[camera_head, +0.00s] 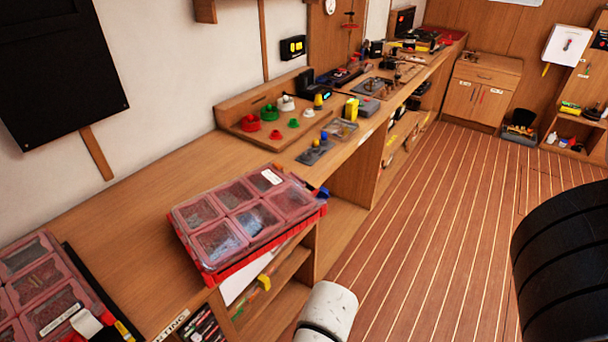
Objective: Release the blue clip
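A red organizer case (222,270) with a clear lid over several compartments lies on the wooden bench, its right corner at the bench's front edge. A small blue piece (323,192), which looks like the blue clip, sits at the case's right end. It is too small to tell whether it is fastened. Something blue also shows through the lid in a middle compartment. My gripper is not in view. A white rounded part at the bottom centre, probably my arm, is apart from the case.
The wooden bench (120,222) runs along the wall, bare left of the case. A second case (40,285) lies at the lower left. A board with red and green knobs (250,122) stands behind. Open shelves are below. The plank floor (440,215) is clear; a black ribbed form fills the right edge.

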